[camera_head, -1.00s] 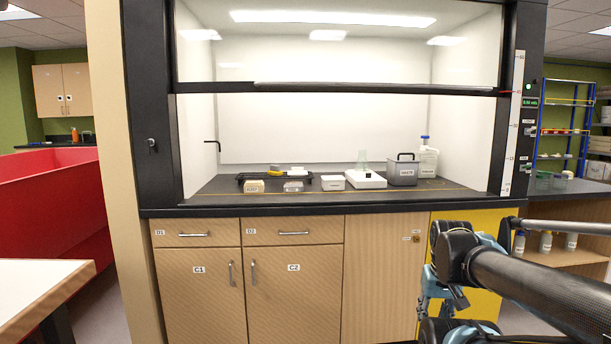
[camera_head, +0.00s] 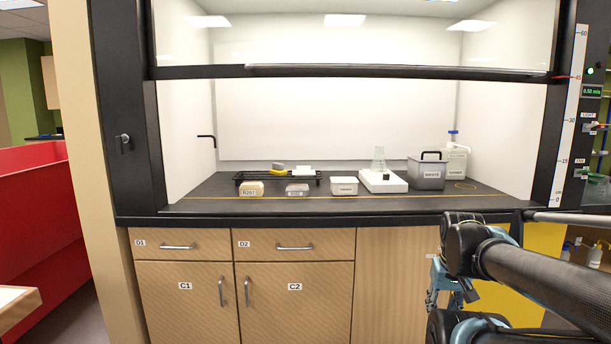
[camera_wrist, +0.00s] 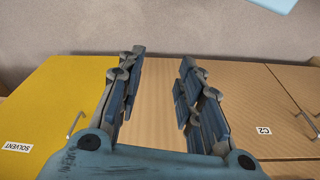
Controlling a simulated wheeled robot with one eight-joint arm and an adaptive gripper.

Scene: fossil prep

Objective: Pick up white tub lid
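A small white tub (camera_head: 344,186) with a label on its front stands in the fume hood, near the front of the dark work surface. Its white lid (camera_head: 344,180) appears to sit on top, though the detail is small. My gripper (camera_head: 447,290) is outside the hood, below the counter edge and to the right of the tub, in front of the cabinets. In the wrist view my gripper (camera_wrist: 160,68) has its two blue fingers apart with nothing between them. The tub is not in the wrist view.
A grey tub (camera_head: 297,189) and a yellowish block (camera_head: 251,188) stand left of the white tub. A black rack (camera_head: 240,178) is behind them. A white stirrer plate (camera_head: 384,182) with a flask, a waste bin (camera_head: 427,174) and a bottle (camera_head: 456,160) stand right. The raised sash (camera_head: 350,72) crosses above.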

